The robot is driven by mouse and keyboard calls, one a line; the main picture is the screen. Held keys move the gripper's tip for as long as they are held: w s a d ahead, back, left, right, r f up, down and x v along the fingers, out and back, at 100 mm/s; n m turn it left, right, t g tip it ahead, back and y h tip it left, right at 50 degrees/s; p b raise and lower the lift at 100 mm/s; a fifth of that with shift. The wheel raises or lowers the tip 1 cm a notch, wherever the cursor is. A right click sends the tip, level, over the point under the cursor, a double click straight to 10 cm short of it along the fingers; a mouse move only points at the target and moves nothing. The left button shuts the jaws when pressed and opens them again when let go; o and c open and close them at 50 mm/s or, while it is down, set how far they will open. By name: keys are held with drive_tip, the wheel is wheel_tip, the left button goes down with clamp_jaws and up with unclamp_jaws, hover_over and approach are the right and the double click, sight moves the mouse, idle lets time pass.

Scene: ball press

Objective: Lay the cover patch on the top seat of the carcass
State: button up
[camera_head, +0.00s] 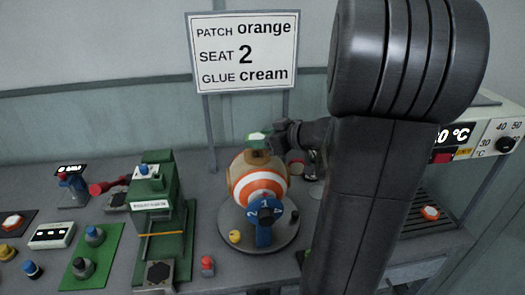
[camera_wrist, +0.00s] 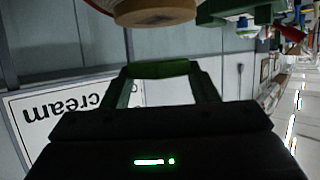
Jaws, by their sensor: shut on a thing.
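The carcass (camera_head: 250,177) is a tan ball on a grey round plate, with an orange and white ringed panel facing front. Its tan underside-up edge (camera_wrist: 155,12) shows at the top of the upside-down wrist view. My gripper (camera_head: 262,143) reaches in from the right, just above the ball's top. It is shut on a small green piece (camera_wrist: 161,69), which spans the fingertips in the wrist view. I cannot tell whether this piece is the cover patch. The top seat is hidden under the gripper. Any contact with the ball is unclear.
A sign (camera_head: 243,50) reads patch orange, seat 2, glue cream. A blue numbered dial (camera_head: 265,214) stands before the ball. A green press (camera_head: 160,215) is at left. An orange-and-white disc (camera_head: 430,213) lies on the rack at right. My arm covers the centre right.

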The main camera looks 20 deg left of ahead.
sight(263, 156)
drive_tip(key=shift+f+b, duration=0.3)
drive_tip(key=shift+f, duration=1.5)
drive_tip(key=shift+f, duration=0.2)
drive_tip(key=o, duration=0.9)
drive_tip(key=shift+o, duration=0.2)
drive_tip(key=shift+r, duration=0.1)
drive_tip(key=shift+r, duration=0.2)
drive_tip(key=p+v, duration=0.1)
drive_tip(key=v, duration=1.1)
drive_tip(key=shift+f, duration=0.15)
